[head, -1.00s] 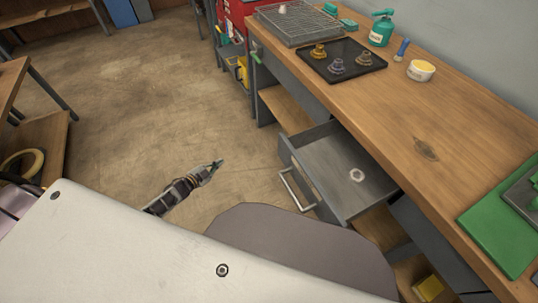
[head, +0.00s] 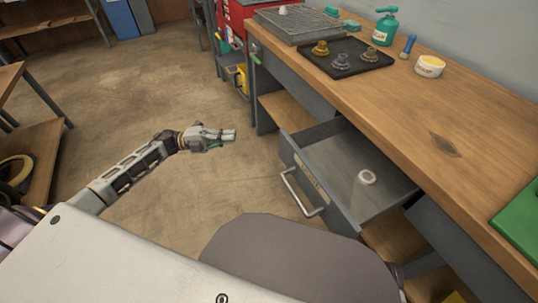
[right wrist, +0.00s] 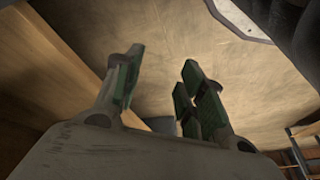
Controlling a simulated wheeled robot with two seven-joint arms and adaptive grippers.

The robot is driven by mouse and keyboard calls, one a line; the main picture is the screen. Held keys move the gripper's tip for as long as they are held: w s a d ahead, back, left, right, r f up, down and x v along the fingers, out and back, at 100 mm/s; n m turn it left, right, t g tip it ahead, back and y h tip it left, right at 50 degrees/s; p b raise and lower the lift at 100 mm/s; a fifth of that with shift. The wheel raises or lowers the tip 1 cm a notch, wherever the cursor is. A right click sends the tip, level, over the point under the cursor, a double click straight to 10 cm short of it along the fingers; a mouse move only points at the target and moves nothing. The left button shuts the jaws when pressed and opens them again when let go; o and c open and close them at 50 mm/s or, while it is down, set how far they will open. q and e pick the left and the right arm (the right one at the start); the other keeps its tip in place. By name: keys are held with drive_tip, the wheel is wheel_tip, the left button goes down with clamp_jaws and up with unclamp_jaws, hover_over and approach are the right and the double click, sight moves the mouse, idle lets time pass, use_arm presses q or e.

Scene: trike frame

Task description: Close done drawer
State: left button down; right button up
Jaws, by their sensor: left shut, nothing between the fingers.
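The grey drawer (head: 340,160) under the wooden workbench is pulled out in the head view. Its front (head: 310,172) carries a label, too small to read surely, and a silver bar handle (head: 300,195). A white ring-shaped part (head: 366,177) lies inside. My left gripper (head: 234,135) is shut and empty, left of the drawer front and apart from it. My right gripper (right wrist: 162,62) shows in the right wrist view with its fingers apart and nothing between them; it is not visible in the head view.
A red cabinet (head: 232,22) stands beyond. The floor (head: 150,90) left of the drawer is clear.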

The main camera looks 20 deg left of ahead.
use_arm(q)
drive_tip(key=s+d+r+m+g+b, duration=0.2)
drive_tip(key=s+m+g, duration=0.4)
drive_tip(key=shift+d+r+g, duration=0.3)
drive_tip(key=shift+d, duration=0.1)
use_arm(e)
wheel_tip(320, 180, up, 6)
drive_tip(key=shift+s+a, duration=0.4)
drive_tip(key=shift+s, duration=0.05)
drive_tip(key=shift+f, duration=0.1)
use_arm(q)
drive_tip(key=b, duration=0.2)
approach(286, 154)
drive_tip(key=s+d, duration=0.2)
drive_tip(key=s, duration=0.1)
drive_tip(key=shift+w+d+r+b, duration=0.1)
drive_tip(key=shift+w+d+b, duration=0.6)
drive_tip(key=shift+w+d, duration=0.65)
use_arm(e)
wheel_tip(286, 154, down, 6)
drive_tip(key=w+a+t+y, duration=0.1)
drive_tip(key=a, duration=0.1)
drive_tip(key=shift+f, duration=0.25)
use_arm(q)
drive_tip(key=shift+w+d, duration=0.1)
